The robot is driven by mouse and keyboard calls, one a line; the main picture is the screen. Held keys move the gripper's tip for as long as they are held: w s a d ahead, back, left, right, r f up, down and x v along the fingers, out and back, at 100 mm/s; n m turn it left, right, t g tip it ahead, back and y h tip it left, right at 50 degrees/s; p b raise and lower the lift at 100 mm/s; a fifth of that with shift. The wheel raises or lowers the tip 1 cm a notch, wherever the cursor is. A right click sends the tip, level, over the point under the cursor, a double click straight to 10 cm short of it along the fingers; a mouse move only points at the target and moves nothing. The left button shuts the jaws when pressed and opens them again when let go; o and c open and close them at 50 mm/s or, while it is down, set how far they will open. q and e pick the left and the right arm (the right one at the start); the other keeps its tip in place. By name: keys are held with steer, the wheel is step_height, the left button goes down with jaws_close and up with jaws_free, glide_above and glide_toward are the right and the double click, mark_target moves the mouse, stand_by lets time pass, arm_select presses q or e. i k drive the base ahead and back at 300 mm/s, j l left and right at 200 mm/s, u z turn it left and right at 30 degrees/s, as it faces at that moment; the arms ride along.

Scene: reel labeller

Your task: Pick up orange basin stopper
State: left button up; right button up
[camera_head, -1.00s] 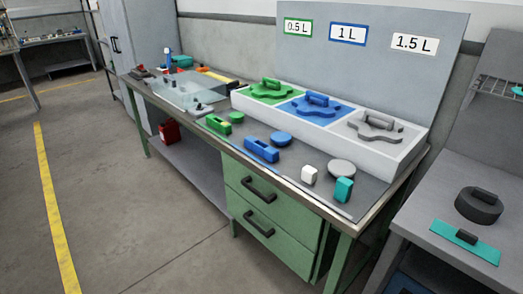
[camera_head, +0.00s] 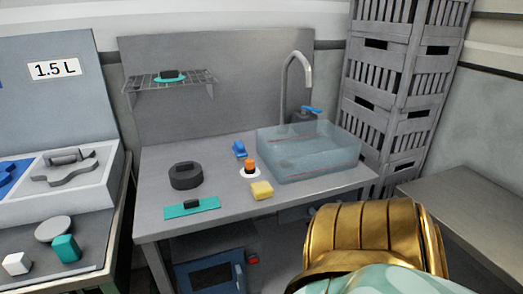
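The orange basin stopper (camera_head: 249,167) is a small orange piece standing on a round white disc on the grey table, left of the clear basin (camera_head: 308,152). Its top looks darker, but it is too small to make out. Neither of my grippers shows. A large gold and pale green part of my own body fills the lower right and hides the table's front right corner area.
A yellow sponge (camera_head: 261,190) lies just in front of the stopper and a blue item (camera_head: 239,149) behind it. A dark round weight (camera_head: 185,176) and a teal plate (camera_head: 192,207) are at left. A faucet (camera_head: 297,85) rises behind the basin; stacked grey crates (camera_head: 398,110) stand right.

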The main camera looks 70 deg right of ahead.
mark_target(250, 169)
steer(key=z, duration=2)
